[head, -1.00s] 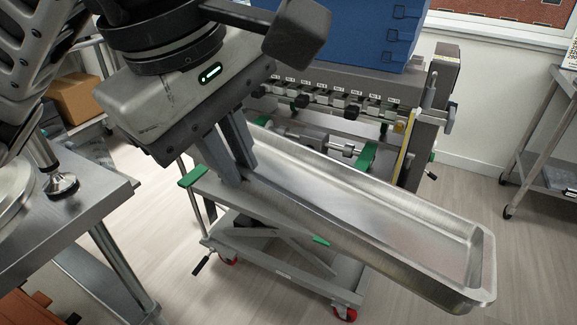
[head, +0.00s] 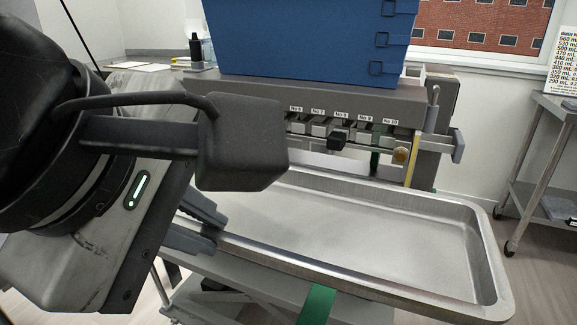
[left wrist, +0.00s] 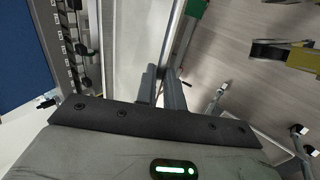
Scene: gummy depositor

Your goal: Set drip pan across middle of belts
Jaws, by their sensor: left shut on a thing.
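The drip pan (head: 370,245) is a long, shallow steel tray, roughly level in front of the depositor. My left gripper (head: 207,228) is shut on its near rim, towards the left end. In the left wrist view the fingers (left wrist: 163,90) pinch the edge of the pan (left wrist: 138,45). The pan's left end is hidden by my arm. My right gripper is not in view.
The grey depositor (head: 300,100) with its row of numbered nozzles stands close behind the pan, a blue bin (head: 310,40) on top. A grey cart frame (head: 250,280) lies below. A steel table (head: 560,105) stands at right, with open floor before it.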

